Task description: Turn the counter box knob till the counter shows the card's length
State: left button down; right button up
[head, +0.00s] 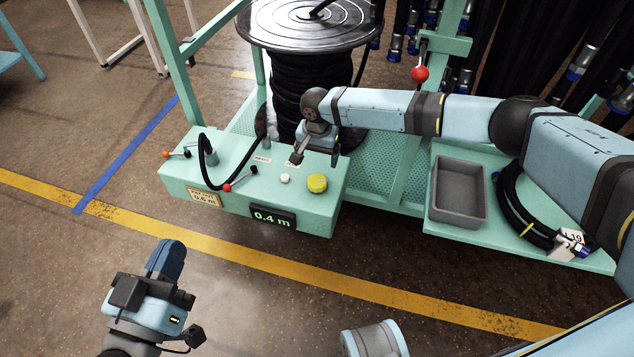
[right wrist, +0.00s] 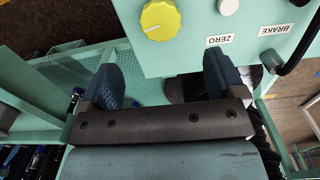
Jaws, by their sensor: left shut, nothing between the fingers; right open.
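The mint-green counter box (head: 240,178) stands in front of the hose reel. Its yellow knob (head: 317,183) sits on top at the right; it also shows in the right wrist view (right wrist: 160,18), beyond my fingers. The counter display (head: 272,217) reads 0.4 m. A cream card (head: 205,198) on the front appears to read 0.6 m, in small print. My right gripper (head: 316,157) is open above the box's back edge, behind the knob and apart from it; its two fingers (right wrist: 162,80) are empty. My left gripper (head: 168,252) is shut and empty over the floor at lower left.
A white button (head: 285,179) and red-tipped levers share the box top, with ZERO and BRAKE labels (right wrist: 275,30). The black hose reel (head: 310,85) stands behind. A grey bin (head: 460,190) and coiled hose (head: 525,210) lie right. Floor in front is open.

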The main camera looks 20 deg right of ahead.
aim_at(317, 180)
notch_tip(317, 180, down, 10)
jog(key=b, duration=0.4)
pick_arm(q)
notch_tip(317, 180, down, 6)
jog(key=shift+w+d+r+m+g, duration=0.1)
jog(key=shift+m+g, duration=0.1)
jog(key=shift+g, duration=0.4)
jog(key=shift+w+d+f+m+g, duration=0.1)
jog(key=shift+m+g, duration=0.1)
jog(key=shift+g, duration=0.4)
